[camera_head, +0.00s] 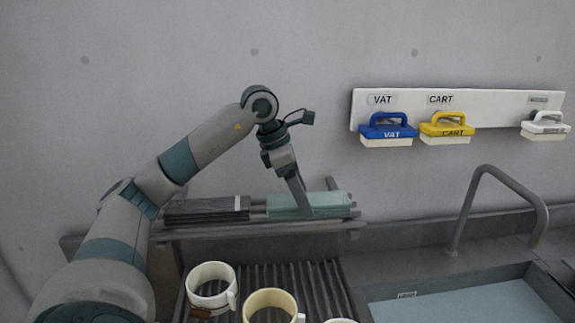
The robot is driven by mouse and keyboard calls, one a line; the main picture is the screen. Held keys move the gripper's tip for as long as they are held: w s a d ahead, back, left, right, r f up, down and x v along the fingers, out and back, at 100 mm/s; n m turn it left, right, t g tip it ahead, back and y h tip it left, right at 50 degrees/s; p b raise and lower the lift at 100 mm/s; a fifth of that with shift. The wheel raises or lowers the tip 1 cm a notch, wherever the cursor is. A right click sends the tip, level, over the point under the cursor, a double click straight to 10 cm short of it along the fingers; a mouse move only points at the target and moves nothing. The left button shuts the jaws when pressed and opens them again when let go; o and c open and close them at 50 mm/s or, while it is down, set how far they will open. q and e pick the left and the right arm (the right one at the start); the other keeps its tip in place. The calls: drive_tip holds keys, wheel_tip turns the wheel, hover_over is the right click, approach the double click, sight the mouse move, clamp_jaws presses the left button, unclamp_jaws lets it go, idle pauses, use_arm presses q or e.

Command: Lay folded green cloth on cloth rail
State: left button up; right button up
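The folded green cloth (332,200) is a flat pale green stack lying on the right part of the cloth rail (270,229), a grey ledge along the back wall. My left gripper (305,209) comes down from above with its fingers in front of the cloth's middle and hides part of it. The fingers overlap the cloth in the picture; I see them edge-on and cannot tell whether they are open, or shut on the cloth. My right gripper is not in view.
A folded dark grey cloth (200,208) lies left of the green one. Mugs (228,296) stand on a slatted rack (318,285) below the rail. A tap (487,170) and a water-filled sink (460,303) are right. Blue (386,131), yellow (447,130) and white (545,126) brushes hang on a wall board.

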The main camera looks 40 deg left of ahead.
use_arm(q)
drive_tip(key=b+v, duration=0.2)
drive_tip(key=v, duration=0.8)
drive_tip(key=shift+r, duration=0.4)
drive_tip(key=shift+s+a, duration=0.1)
idle(0.4)
